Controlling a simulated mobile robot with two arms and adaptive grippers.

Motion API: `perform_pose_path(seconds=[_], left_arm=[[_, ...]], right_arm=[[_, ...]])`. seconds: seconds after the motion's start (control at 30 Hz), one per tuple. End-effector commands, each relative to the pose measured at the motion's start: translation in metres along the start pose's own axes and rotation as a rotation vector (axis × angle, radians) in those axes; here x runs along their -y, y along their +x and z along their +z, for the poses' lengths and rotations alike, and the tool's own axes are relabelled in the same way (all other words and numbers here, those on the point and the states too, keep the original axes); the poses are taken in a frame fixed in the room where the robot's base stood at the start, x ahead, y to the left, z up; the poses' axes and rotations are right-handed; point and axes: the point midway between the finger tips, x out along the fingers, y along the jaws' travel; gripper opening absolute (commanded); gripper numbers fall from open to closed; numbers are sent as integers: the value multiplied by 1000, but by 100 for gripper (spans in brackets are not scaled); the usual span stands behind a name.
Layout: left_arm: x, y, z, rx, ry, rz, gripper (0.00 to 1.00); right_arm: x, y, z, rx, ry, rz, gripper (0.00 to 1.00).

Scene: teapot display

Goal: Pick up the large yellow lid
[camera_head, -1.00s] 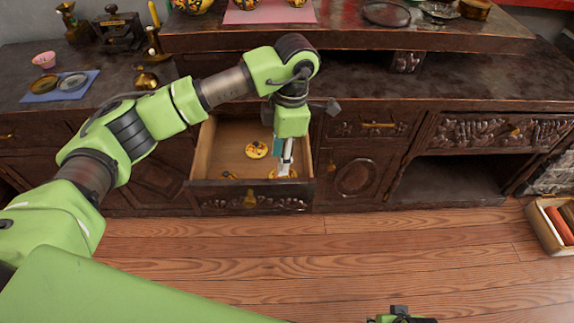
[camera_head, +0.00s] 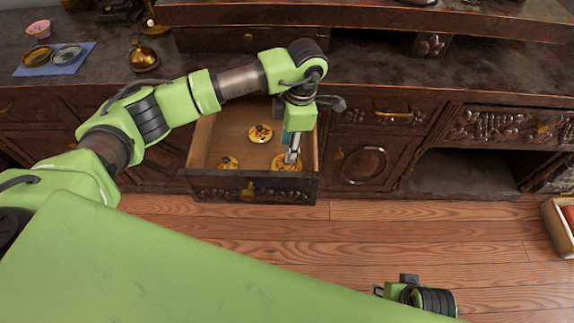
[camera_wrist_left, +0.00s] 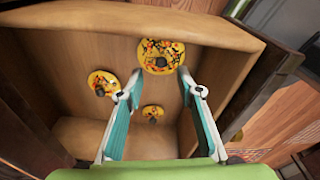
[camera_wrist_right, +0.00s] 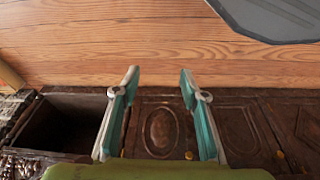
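The large yellow lid (camera_head: 284,167), patterned with a dark knob, lies in the front right corner of the open drawer (camera_head: 212,140). It shows at the top of the left wrist view (camera_wrist_left: 160,46). Two smaller patterned yellow lids, one at the back (camera_head: 260,133) and one at the front left (camera_head: 228,162), lie in the same drawer. My left gripper (camera_head: 292,158) points down at the large lid. Its fingers are apart with nothing between them (camera_wrist_left: 160,77); whether they touch the lid cannot be told. My right gripper (camera_wrist_right: 159,76) is open and empty, away from the drawer.
The drawer walls stand close around my left gripper. The counter (camera_head: 400,75) above holds a blue mat (camera_head: 28,68) with two round dishes, a pink cup (camera_head: 39,29) and a brass pot (camera_head: 143,58).

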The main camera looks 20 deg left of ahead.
Motion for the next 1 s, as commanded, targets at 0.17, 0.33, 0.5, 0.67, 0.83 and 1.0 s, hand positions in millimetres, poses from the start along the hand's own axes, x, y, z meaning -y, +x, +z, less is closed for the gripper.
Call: perform_pose_path(seconds=[0.17, 0.33, 0.5, 0.67, 0.83, 1.0], left_arm=[[3, 24, 1, -2, -1, -4, 33], [3, 46, 2, -1, -1, -2, 33], [3, 52, 2, 0, 0, -1, 33], [2, 52, 2, 1, 0, 0, 31], [2, 52, 2, 0, 0, -1, 0], [2, 52, 2, 0, 0, -1, 0]], right_arm=[[-1, -9, -3, -7, 1, 1, 40], [-1, -22, -6, -12, 1, 2, 40], [-2, -27, -6, -14, 2, 3, 40], [-2, -27, -6, -14, 2, 3, 40], [-2, -26, -6, -14, 2, 3, 40], [-2, -27, -7, -15, 3, 3, 40]])
